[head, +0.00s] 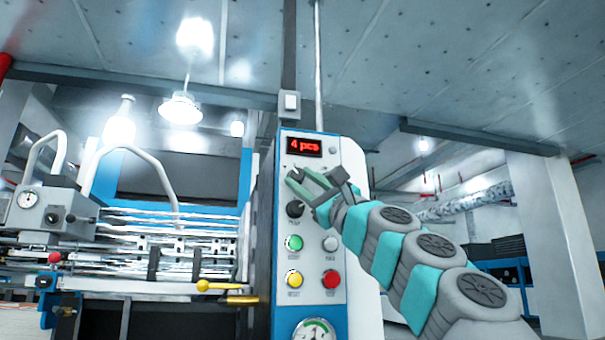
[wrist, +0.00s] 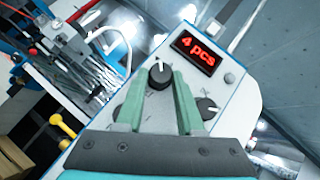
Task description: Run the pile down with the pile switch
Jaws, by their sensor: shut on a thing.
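The control panel (head: 312,260) stands upright in the middle of the head view, with a red display (head: 304,146) reading "4 pcs". My gripper (head: 295,177) reaches in from the right just below the display. In the wrist view its green fingers (wrist: 159,78) are closed around a black rotary knob (wrist: 160,77) with a white pointer line, which points up in that picture. I take this knob for the pile switch; its label is not readable.
Another black knob (wrist: 208,108) sits beside the right finger. A lower knob (head: 295,208) is clear of my gripper. Green (head: 294,243), white (head: 330,244), yellow (head: 295,279) and red (head: 331,279) buttons lie below, above a gauge (head: 314,330). Machine rods (head: 170,230) are at left.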

